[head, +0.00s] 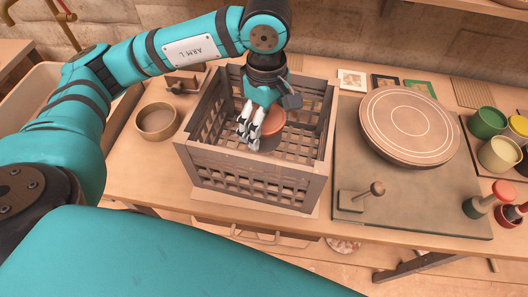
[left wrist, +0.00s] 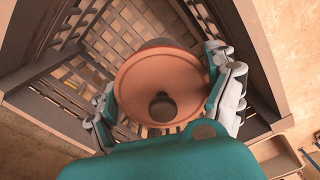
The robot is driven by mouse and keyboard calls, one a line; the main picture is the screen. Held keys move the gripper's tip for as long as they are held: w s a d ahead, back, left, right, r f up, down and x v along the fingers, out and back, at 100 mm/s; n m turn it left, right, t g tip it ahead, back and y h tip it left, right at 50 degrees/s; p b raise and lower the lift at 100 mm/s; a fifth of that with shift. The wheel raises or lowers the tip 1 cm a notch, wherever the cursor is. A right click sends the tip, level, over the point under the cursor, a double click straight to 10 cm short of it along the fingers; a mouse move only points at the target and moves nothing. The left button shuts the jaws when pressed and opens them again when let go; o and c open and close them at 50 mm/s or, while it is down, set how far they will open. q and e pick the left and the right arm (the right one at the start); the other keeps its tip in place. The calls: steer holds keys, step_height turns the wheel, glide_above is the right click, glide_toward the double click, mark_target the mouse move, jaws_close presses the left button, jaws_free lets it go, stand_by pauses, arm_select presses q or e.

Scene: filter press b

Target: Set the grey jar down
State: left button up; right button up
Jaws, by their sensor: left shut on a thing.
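The jar (head: 272,125) is inside the slatted crate (head: 230,160), with its reddish-brown lid on top. In the left wrist view its round lid (left wrist: 148,76) has a dark knob, and a little of the grey body (left wrist: 155,43) shows beyond the lid's edge. My left gripper (head: 249,128) reaches down into the crate and is shut on the jar, with fingers on both sides of the lid in the left wrist view (left wrist: 165,105). Whether the jar's base touches the crate floor is hidden. My right gripper is not in view.
A round bowl (head: 157,121) stands left of the crate. A wooden disc (head: 408,125) on a grey-green board (head: 420,200) is to the right, with a small knobbed handle (head: 362,196). Colored pots (head: 488,122) and stampers stand far right. Crate walls surround the gripper closely.

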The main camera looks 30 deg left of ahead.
arm_select(q)
steer(key=w+r+n, duration=0.1)
steer(key=r+n, duration=0.1)
steer(key=n, duration=0.2)
steer(key=w+d+r+n+p, duration=0.1)
steer(key=r+n, duration=0.1)
steer(key=n, duration=0.3)
steer(key=d+r+n, duration=0.1)
steer(key=r+n, duration=0.1)
steer(key=n, duration=0.3)
steer(key=shift+w+r+p, duration=0.35)
steer(key=shift+w+r, duration=0.05)
steer(key=w+d+r+n+p, duration=0.25)
steer(key=r+n, duration=0.65)
steer(key=n, duration=1.1)
steer(key=f+p, duration=0.1)
steer(key=f, duration=1.7)
steer(key=f+p, duration=0.1)
steer(key=f, duration=0.8)
steer(key=shift+s+d+f+p, duration=0.1)
steer(key=shift+s+d+p, duration=0.1)
steer(key=shift+d+p, duration=0.1)
steer(key=shift+f, duration=0.2)
